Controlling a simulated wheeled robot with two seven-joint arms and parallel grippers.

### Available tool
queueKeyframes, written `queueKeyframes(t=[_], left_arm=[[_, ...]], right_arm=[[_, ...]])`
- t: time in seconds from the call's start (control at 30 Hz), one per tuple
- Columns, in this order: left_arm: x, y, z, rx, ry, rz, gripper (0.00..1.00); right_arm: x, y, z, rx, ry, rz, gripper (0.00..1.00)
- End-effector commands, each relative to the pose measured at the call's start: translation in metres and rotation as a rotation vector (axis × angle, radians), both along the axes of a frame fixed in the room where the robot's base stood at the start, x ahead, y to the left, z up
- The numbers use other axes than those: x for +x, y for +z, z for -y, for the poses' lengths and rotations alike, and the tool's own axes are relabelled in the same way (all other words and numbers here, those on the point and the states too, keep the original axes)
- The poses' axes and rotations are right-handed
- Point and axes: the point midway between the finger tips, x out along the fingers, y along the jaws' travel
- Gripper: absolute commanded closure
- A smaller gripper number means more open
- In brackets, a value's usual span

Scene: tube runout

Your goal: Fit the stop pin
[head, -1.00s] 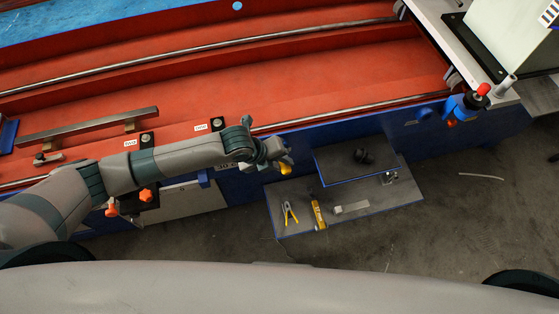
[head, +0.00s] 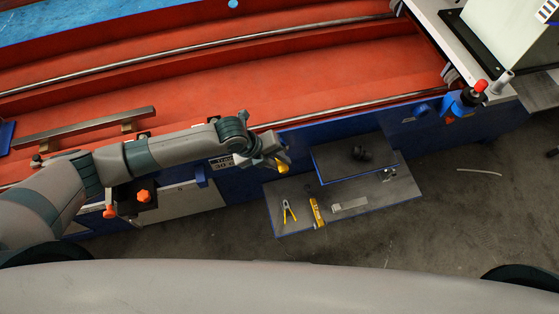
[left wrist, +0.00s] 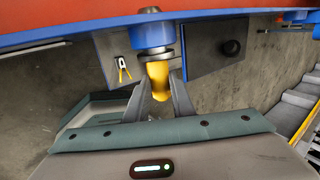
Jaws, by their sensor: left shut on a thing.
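The stop pin shows as a yellow handle (left wrist: 158,80) in the left wrist view, and as a small yellow spot in the head view (head: 282,166). My left gripper (left wrist: 158,98) is shut on this handle, one finger on each side. A grey ring and a blue cylindrical collar (left wrist: 151,36) at the blue edge lie in line with the handle's far end. The pin's shank is hidden, so I cannot tell how deep it sits. In the head view my left gripper (head: 274,158) is at the bed's blue front side. My right gripper is out of view.
A low shelf (head: 385,195) below holds pliers (head: 288,211), a yellow tool (head: 317,212) and a grey block (head: 350,207). A raised dark panel (head: 335,168) carries a black item. Orange knobs (head: 145,196) are near my left forearm. The floor at right is mostly clear.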

Motion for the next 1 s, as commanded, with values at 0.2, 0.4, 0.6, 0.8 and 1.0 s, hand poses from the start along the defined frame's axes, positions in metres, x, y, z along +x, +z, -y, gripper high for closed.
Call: queueKeyframes(t=[0.2, 0.4, 0.6, 0.8, 1.0], left_arm=[[-0.0023, -0.001, -0.0017, -0.001, -0.005, -0.016, 1.0], [-0.0014, -0.0001, -0.0016, -0.001, -0.005, -0.013, 1.0], [-0.0005, 0.0019, -0.0016, -0.002, -0.005, -0.01, 1.0], [-0.0001, 0.0041, -0.0013, -0.006, -0.004, -0.004, 1.0], [0.0005, 0.0045, -0.0009, -0.007, -0.003, -0.003, 1.0]], right_arm=[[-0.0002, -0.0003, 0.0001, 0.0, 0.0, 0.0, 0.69], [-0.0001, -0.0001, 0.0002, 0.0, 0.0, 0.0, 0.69], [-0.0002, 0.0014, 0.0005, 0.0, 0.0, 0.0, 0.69], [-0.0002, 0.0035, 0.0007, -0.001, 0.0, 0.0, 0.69], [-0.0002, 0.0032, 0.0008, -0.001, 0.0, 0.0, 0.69]])
